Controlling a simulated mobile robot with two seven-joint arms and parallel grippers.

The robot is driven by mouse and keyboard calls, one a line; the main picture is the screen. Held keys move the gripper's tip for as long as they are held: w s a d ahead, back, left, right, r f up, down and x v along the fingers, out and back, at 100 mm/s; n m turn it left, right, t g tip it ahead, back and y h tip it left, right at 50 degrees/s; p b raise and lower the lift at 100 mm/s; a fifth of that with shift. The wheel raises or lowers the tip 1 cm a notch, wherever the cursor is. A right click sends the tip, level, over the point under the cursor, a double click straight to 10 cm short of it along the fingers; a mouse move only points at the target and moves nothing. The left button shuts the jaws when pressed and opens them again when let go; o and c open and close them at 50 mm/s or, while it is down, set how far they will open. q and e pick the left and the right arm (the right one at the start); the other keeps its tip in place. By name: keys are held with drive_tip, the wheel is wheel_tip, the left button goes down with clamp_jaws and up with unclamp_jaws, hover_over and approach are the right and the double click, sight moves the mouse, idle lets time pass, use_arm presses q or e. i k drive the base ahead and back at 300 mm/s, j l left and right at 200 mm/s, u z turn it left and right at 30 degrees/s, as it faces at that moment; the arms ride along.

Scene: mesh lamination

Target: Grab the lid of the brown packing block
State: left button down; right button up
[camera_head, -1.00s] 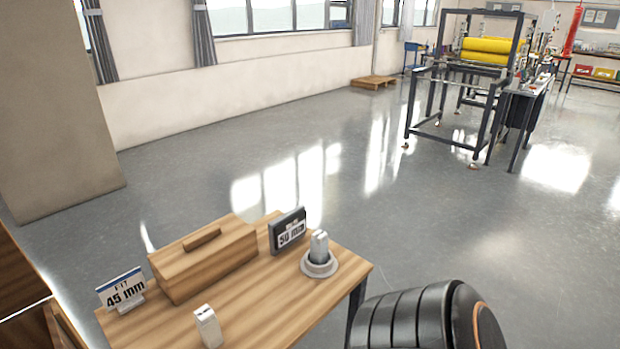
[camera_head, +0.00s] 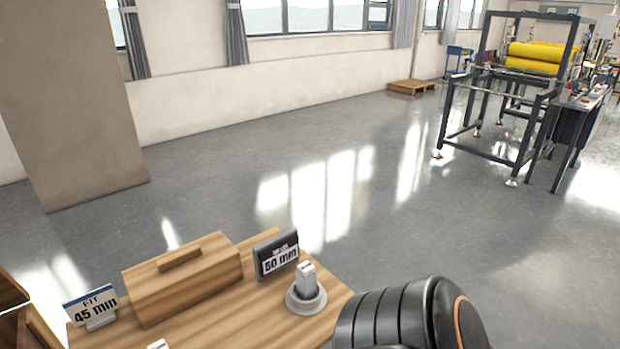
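The brown packing block (camera_head: 195,292) is a wooden box on the wooden table at the lower left. Its lid (camera_head: 160,272) is on top and carries a raised bar handle (camera_head: 180,258). No gripper is near the lid in this view. A black ribbed arm segment of mine shows at the bottom right, and neither gripper can be seen.
A "FIT 45 mm" sign (camera_head: 91,305) stands left of the block and a "50 mm" sign (camera_head: 276,256) right of it. A grey-white piece (camera_head: 306,278) stands upright on a round base (camera_head: 306,302). A white object (camera_head: 158,345) is cut off at the bottom edge. Open floor lies beyond.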

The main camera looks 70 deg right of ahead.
sight(305, 273)
drive_tip(key=k+l, duration=0.15)
drive_tip(key=l, duration=0.2)
drive_tip(key=k+l, duration=0.1)
drive_tip(key=l, duration=0.25)
drive_tip(key=k+l+u, duration=0.1)
drive_tip(key=l, duration=0.3)
drive_tip(key=k+l, duration=0.2)
drive_tip(key=l, duration=0.15)
drive_tip(key=k+l+u, duration=0.1)
drive_tip(key=l, duration=0.25)
